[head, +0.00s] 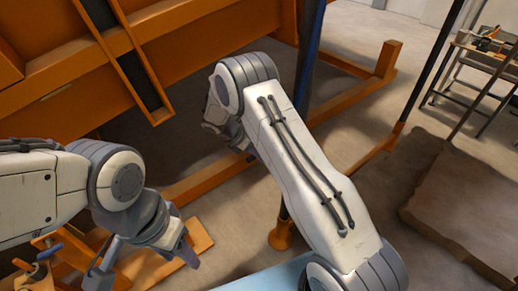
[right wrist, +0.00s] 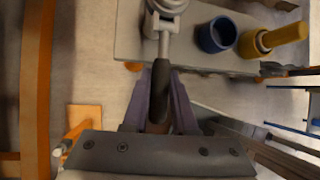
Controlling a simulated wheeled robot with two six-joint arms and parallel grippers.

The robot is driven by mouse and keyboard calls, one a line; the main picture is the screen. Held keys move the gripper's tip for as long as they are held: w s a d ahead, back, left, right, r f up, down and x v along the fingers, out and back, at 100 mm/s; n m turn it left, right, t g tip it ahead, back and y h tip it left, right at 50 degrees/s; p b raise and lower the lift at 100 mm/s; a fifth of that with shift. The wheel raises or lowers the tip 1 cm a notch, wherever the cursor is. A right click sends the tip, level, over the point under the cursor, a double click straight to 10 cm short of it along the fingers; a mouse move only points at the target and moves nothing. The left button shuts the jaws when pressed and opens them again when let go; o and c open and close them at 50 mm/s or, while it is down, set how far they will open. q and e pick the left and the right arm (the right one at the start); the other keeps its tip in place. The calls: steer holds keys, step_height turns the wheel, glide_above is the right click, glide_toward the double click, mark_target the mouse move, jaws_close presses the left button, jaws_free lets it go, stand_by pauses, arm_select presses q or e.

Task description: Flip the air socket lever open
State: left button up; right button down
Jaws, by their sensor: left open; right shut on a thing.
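The air socket lever (right wrist: 163,48) shows in the right wrist view as a metal stem with a black handle, joined to a round grey fitting (right wrist: 168,6) at the top edge. My right gripper (right wrist: 161,78) is shut on the black handle, with its purple-grey fingers on either side. In the head view the right arm reaches toward the orange frame; its wrist hides the lever and most of the gripper there. My left gripper (head: 145,258) is open and empty at the lower left, above an orange foot plate.
A blue ring (right wrist: 216,35) and a yellow cylinder (right wrist: 275,39) sit beside the lever on a grey plate (right wrist: 130,40). Orange beams (head: 205,183) and a dark blue post (head: 310,50) surround the right arm. A brown block (head: 465,205) lies right; concrete floor between is clear.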

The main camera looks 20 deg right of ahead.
steer(key=shift+r+y+p, duration=0.45)
steer(key=shift+y+p, duration=0.15)
steer(key=shift+p, duration=0.25)
steer(key=shift+w, duration=0.1)
steer(key=c, duration=0.7)
jaws_free()
steer(key=b+v, duration=0.3)
steer(key=v, duration=0.7)
steer(key=shift+w+r, duration=0.15)
steer(key=shift+r, duration=0.05)
steer(key=shift+a, duration=0.1)
